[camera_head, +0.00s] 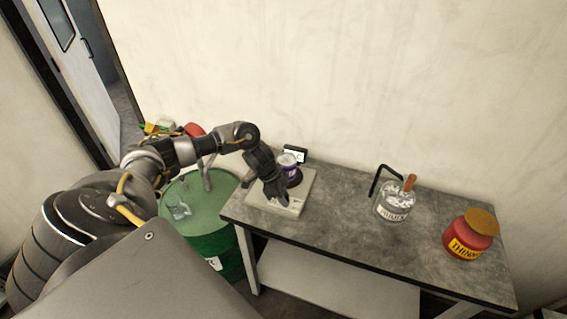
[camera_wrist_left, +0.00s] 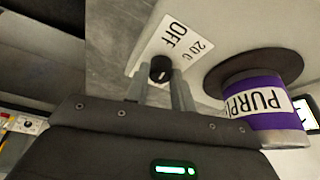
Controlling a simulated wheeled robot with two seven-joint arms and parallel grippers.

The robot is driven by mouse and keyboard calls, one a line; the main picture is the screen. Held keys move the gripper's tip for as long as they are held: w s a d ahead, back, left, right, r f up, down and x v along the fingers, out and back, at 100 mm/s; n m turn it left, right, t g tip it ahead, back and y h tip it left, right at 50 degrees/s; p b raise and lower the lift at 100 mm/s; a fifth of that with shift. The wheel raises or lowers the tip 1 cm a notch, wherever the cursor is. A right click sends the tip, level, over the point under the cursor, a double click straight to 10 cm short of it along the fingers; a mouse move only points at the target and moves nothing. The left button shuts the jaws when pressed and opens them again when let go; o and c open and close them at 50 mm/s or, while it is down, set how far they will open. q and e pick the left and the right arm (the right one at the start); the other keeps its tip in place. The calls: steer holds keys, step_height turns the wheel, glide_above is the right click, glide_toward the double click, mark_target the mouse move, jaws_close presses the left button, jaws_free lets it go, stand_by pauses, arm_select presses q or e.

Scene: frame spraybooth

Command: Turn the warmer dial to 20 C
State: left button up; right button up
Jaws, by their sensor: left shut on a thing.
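The warmer (camera_head: 306,184) is a pale, flat unit on the left end of the grey bench. Its black dial (camera_wrist_left: 161,68) shows in the left wrist view, beside a white label (camera_wrist_left: 172,42) reading OFF and 20 C. My left gripper (camera_head: 284,201) reaches down to the warmer's front, and its fingers (camera_wrist_left: 160,88) are shut on the dial. A small light mark shows on the dial, but I cannot tell exactly which setting it points to. In the head view the gripper hides the dial. My right gripper is not in view.
A purple-labelled can (camera_wrist_left: 270,108) stands on the warmer's dark round plate (camera_wrist_left: 232,72), close beside the gripper. A small display (camera_head: 295,154) is behind it. A glass jar (camera_head: 393,206) and red thinner jar (camera_head: 468,236) stand to the right. A green drum (camera_head: 212,238) is left of the bench.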

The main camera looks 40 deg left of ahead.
arm_select(q)
steer(key=m+b, duration=0.1)
steer(key=m+g+b, duration=0.1)
steer(key=m, duration=0.1)
steer(key=m+b, duration=0.1)
steer(key=m, duration=0.1)
steer(key=shift+w+a+g+h, duration=0.1)
steer(key=shift+w+g+h, duration=0.2)
steer(key=shift+h, duration=0.1)
steer(key=shift+m+g, duration=0.3)
steer(key=shift+m, duration=0.6)
steer(key=shift+r+m+g, duration=0.1)
steer(key=shift+m+g, duration=0.2)
steer(key=shift+m, duration=0.4)
steer(key=shift+m+g, duration=0.3)
steer(key=shift+m, duration=0.5)
steer(key=o, duration=1)
steer(key=v, duration=1)
steer(key=shift+w+a+r, duration=0.1)
steer(key=shift+a+r, duration=0.05)
steer(key=shift+r, duration=0.2)
